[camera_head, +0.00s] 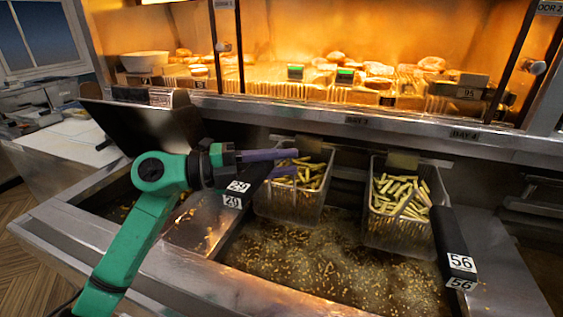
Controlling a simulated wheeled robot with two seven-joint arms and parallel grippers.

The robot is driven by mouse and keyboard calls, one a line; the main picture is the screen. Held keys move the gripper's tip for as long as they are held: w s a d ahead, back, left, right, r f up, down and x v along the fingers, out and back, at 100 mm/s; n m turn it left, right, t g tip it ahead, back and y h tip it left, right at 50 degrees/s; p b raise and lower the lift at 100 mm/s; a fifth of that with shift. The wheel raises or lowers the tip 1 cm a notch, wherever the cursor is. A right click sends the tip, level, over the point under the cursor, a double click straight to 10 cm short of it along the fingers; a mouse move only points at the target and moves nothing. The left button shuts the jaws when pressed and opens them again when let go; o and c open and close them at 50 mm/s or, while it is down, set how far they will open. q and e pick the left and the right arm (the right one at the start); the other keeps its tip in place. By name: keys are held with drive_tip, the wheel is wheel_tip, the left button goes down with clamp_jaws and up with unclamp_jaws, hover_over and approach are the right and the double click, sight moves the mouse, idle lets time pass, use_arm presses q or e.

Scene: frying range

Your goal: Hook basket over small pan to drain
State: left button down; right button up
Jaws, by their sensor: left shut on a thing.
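My left gripper (291,162), with purple fingers, is shut on the black handle (240,187) of the left fry basket. The handle carries labels reading 29 and 20. The left basket (296,213) is a wire basket holding pale cut fries (312,178), at the back of the fryer pan. The pan (325,258) holds bubbling oil with many small floating bits. I cannot tell whether the basket's bottom touches the oil or whether its back is hooked on the rear rail. My fingers hide part of the handle and basket rim. My right gripper is not in view.
A second basket (395,233) of fries, with a black handle (454,250) labelled 56, is at the right of the pan. A steel divider (196,222) separates another oil pan at left. A lit warming cabinet (300,42) with food stands behind.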

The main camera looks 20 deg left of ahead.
use_arm(q)
drive_tip(key=c, duration=0.6)
unclamp_jaws()
drive_tip(key=shift+o, duration=0.2)
